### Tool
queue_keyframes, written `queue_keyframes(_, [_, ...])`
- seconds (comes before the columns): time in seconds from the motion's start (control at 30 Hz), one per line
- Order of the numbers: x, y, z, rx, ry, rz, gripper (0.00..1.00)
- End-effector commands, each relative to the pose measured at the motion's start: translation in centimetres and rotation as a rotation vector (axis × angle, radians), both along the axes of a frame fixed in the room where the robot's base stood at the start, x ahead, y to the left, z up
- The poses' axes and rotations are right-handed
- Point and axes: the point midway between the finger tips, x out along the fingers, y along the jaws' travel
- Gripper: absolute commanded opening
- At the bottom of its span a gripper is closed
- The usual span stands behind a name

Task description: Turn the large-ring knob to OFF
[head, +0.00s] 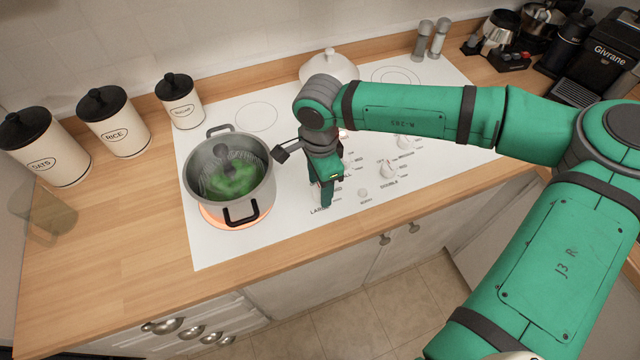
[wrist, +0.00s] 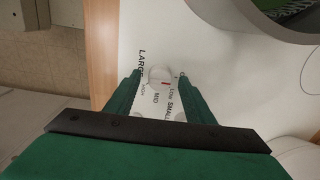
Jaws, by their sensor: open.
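The large-ring knob (wrist: 158,73) is a pale round knob on the white cooktop (wrist: 140,30), beside the word LARGE. A short red mark shows on it, with HIGH, MID and LOW printed around it. My gripper (wrist: 159,78) is open, with one fingertip on either side of the knob in the wrist view; I cannot tell whether they touch it. In the head view my gripper (head: 326,198) points down at the cooktop's front edge and hides most of the knob. A glass-lidded pot (head: 228,175) with green contents sits on the front-left ring, which glows orange.
Other knobs (head: 388,170) stand to the right of my gripper. A white lidded pot (head: 328,68) is behind my arm. Canisters (head: 115,122) line the wall at left. Shakers (head: 430,38) and a coffee machine (head: 603,60) stand at right.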

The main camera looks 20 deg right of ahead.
Motion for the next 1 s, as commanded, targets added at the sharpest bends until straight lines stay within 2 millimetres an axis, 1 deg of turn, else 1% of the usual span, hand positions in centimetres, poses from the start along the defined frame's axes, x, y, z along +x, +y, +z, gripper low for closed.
queue_keyframes(0.17, [0.0, -0.1, 2.2, -0.003, -0.002, 0.000, 0.49])
queue_keyframes(0.43, [0.1, -0.1, 7.3, -0.002, -0.003, -0.001, 0.49])
queue_keyframes(0.6, [0.0, -0.1, 9.5, -0.001, -0.001, -0.001, 0.49])
queue_keyframes(0.8, [0.0, 0.0, 10.5, 0.000, -0.001, 0.000, 0.49])
queue_keyframes(1.0, [0.0, 0.0, 10.6, 0.000, 0.000, 0.000, 0.49])
